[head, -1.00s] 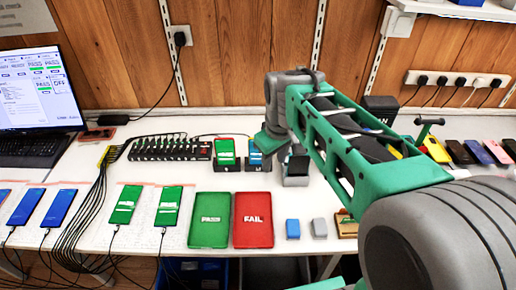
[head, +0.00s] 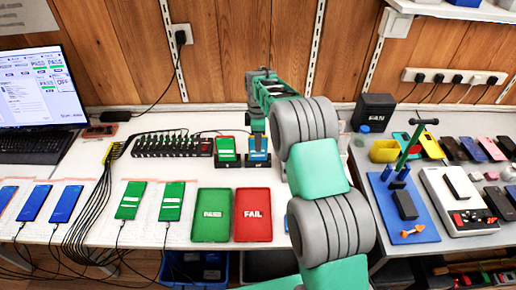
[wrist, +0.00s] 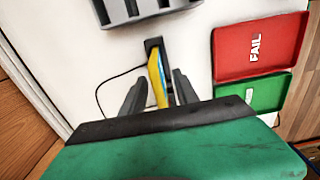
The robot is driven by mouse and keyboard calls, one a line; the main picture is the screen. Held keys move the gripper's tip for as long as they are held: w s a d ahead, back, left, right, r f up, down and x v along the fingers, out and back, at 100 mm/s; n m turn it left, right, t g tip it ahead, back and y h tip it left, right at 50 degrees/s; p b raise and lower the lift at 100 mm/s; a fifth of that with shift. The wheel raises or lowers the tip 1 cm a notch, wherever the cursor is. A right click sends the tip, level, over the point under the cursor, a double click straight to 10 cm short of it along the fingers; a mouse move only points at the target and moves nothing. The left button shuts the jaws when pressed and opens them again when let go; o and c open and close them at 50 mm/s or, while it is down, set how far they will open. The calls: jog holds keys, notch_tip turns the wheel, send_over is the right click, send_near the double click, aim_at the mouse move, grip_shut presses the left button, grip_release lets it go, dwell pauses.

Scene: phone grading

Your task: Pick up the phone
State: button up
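A phone with a blue screen (head: 259,145) stands upright in a small dark dock (head: 258,163) at the middle of the bench. In the wrist view the phone (wrist: 157,80) shows nearly edge-on, yellow on one side and blue on the other. My gripper (wrist: 157,92) is open, with one finger on each side of the phone and gaps visible between. In the head view the gripper's fingers are mostly hidden behind my own arm and wrist, close above the dock. A second phone with a green screen (head: 227,147) stands in a dock just to the left.
A green PASS tray (head: 211,232) and a red FAIL tray (head: 253,232) lie in front of the docks. A black hub (head: 172,146) with cables is to the left. Two cabled green-screen phones lie front left. A blue mat (head: 405,225) with a green-handled stand is right.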

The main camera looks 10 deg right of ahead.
jog(key=shift+f, duration=0.75)
grip_shut()
jog(key=shift+w, duration=0.1)
dwell(0.8)
